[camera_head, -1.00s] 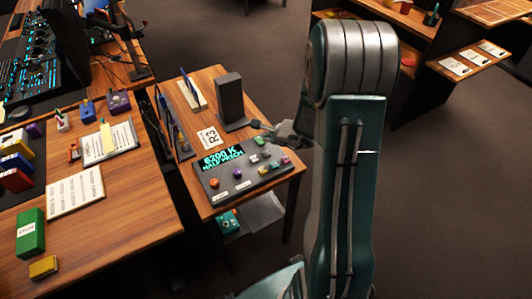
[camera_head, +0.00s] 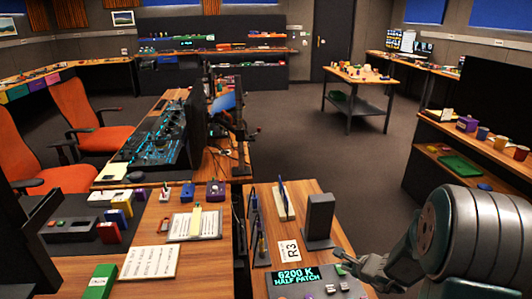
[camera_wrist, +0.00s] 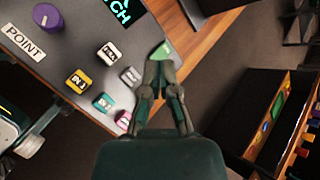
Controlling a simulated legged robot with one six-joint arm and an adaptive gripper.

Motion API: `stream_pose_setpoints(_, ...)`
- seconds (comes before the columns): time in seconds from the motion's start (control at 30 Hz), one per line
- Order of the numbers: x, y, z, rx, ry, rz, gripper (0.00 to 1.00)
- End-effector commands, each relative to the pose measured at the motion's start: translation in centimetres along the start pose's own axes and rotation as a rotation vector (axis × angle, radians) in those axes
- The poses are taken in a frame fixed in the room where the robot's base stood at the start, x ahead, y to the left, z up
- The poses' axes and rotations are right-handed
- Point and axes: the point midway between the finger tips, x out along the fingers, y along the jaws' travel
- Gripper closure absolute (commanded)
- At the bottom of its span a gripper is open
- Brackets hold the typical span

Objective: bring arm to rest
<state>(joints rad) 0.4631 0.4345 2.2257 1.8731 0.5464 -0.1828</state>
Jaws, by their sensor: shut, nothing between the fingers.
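My gripper (camera_wrist: 161,72) is shut and empty in the wrist view, its fingertips together over the edge of the grey panel. The panel has a lit display (camera_head: 298,276) reading "6200 K HALF PATCH". The wrist view shows its purple knob (camera_wrist: 47,16), a "POINT" label (camera_wrist: 23,41) and several coloured buttons, including a green one (camera_wrist: 163,50) near the fingertips. I cannot tell whether they touch.
A dark upright box (camera_head: 319,216) and an R3 card (camera_head: 288,251) stand on the small wooden table behind the panel. A desk (camera_head: 190,268) with blocks and papers lies left. A shelf unit (camera_head: 470,150) stands right. The grey floor between is open.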

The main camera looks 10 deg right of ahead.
Motion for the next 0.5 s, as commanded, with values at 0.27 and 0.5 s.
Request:
stream_pose_setpoints(0.27, -6.7, 1.1, 11.4, -0.518, -0.178, 0.081, 1.0)
stream_pose_setpoints(0.5, -13.4, 5.0, 17.3, -0.982, -0.26, 0.178, 1.0)
